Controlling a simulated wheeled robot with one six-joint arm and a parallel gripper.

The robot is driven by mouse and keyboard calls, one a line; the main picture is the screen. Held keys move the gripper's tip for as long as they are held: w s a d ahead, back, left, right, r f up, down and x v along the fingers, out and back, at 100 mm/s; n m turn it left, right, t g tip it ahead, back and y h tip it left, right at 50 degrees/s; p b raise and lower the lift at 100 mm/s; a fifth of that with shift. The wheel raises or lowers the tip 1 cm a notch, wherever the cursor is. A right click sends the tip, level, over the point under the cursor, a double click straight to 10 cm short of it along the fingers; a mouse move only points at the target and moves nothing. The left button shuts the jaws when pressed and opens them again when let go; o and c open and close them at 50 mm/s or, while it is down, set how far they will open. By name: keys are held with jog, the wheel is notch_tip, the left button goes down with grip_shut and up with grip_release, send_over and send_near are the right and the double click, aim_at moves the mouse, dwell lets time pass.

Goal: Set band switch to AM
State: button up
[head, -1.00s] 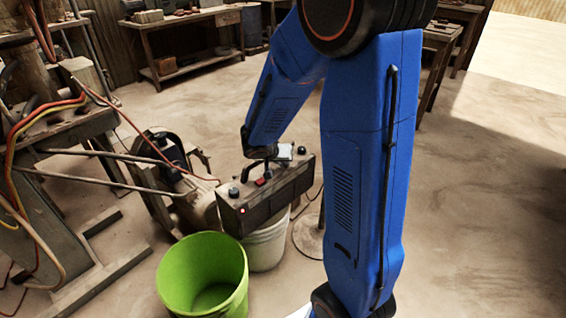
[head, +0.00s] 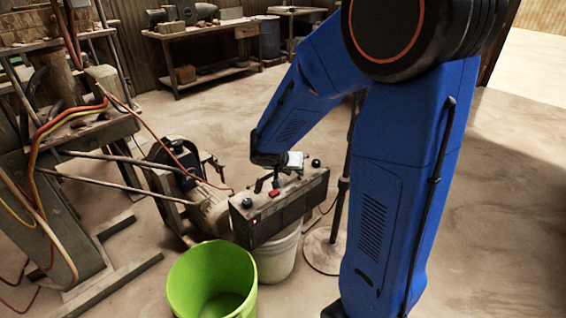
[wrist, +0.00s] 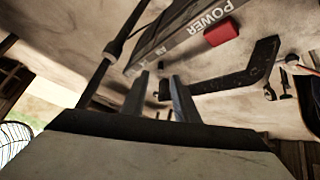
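The radio (head: 285,213), a dark box with knobs and a red switch (head: 274,194) on top, sits on a white bucket. My gripper (wrist: 160,80) points at its top from close above; in the head view its fingers are small and hard to make out. In the wrist view the two grey fingers stand apart, with no object clearly held between them. Beyond them are the red switch (wrist: 221,32) beside the word POWER and a bent black handle (wrist: 235,78).
A green bucket (head: 192,275) stands in front of the white bucket (head: 277,258). A machine with a motor (head: 210,210) and cables is close on the left. A stand with a round base (head: 325,250) is behind on the right. Floor further right is open.

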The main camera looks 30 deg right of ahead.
jog(key=v, duration=1.2)
jog(key=shift+s+a+r, duration=0.15)
jog(key=shift+s+r, duration=0.05)
jog(key=shift+r, duration=0.1)
jog(key=s+a+r+n+y, duration=0.1)
jog(key=s+r+n+y, duration=0.1)
jog(key=s, duration=0.9)
jog(key=s+a+r+n+y, duration=0.1)
jog(key=s+n+y, duration=0.3)
jog(key=s, duration=0.8)
jog(key=shift+s+a+r+n+t+y, duration=0.2)
jog(key=shift+a+r+n+t+y, duration=0.15)
jog(key=shift+a+n, duration=0.5)
jog(key=shift+d, duration=0.2)
